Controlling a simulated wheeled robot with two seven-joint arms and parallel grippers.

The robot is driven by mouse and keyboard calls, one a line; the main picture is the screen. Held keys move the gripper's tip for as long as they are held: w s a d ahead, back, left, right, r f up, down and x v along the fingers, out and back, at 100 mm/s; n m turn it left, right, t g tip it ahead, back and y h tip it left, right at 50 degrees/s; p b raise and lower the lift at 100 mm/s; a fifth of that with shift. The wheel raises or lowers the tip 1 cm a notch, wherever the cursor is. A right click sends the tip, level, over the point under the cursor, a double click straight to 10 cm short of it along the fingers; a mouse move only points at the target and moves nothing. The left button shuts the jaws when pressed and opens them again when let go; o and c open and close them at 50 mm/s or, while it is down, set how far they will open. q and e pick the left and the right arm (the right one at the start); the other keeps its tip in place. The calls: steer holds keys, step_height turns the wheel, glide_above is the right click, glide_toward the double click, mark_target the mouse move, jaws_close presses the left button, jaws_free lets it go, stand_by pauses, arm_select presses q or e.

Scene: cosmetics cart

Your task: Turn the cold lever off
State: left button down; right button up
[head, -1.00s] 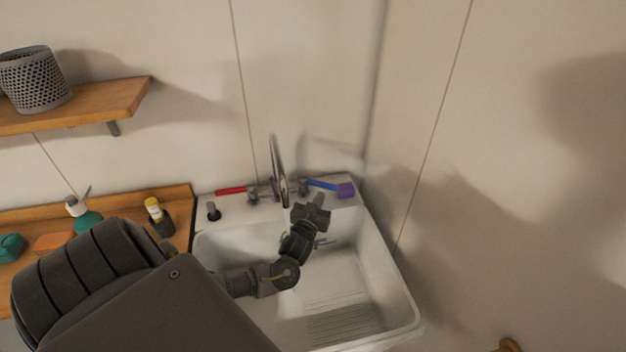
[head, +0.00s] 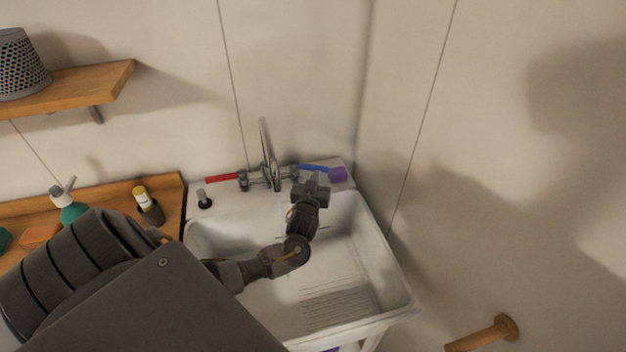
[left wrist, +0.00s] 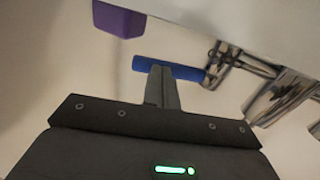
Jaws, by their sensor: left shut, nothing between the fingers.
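The cold lever is the blue handle (head: 314,168) on the right of the tap; it points right and also shows in the left wrist view (left wrist: 168,69). The metal tap (head: 268,160) stands at the back of the white sink (head: 398,280), with a red lever (head: 222,178) on its left. My left gripper (head: 312,178) is shut and empty, just in front of the blue lever. In the left wrist view its fingertips (left wrist: 162,70) overlap the lever's middle; I cannot tell whether they touch. My right gripper is not in view.
A purple object (head: 338,174) sits close to the blue lever's outer end and also shows in the left wrist view (left wrist: 118,18). A wooden counter at left holds a green bottle (head: 72,212). The wall is close on the right.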

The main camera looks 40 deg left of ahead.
mark_target(323, 171)
arm_select(q)
steer(key=shift+w+d+f+n+g+y+b, duration=0.15)
steer(key=shift+w+n+g+y+b, duration=0.3)
steer(key=shift+w+n+g+y, duration=0.3)
steer(key=w+n+g+y+b, duration=0.2)
steer(key=y, duration=0.1)
steer(key=shift+a+n+g+y, duration=0.25)
steer(key=shift+a+n+g, duration=0.1)
steer(key=shift+w+a+b, duration=0.3)
steer(key=shift+w+b, duration=0.05)
steer(key=shift+b, duration=0.05)
steer(key=shift+r, duration=0.25)
steer(key=shift+s+d, duration=0.15)
steer(key=shift+d, duration=0.05)
steer(key=w+d+p+v, duration=0.1)
steer(key=p+v, duration=0.4)
steer(key=v, duration=0.8)
steer(key=shift+s+d, duration=0.15)
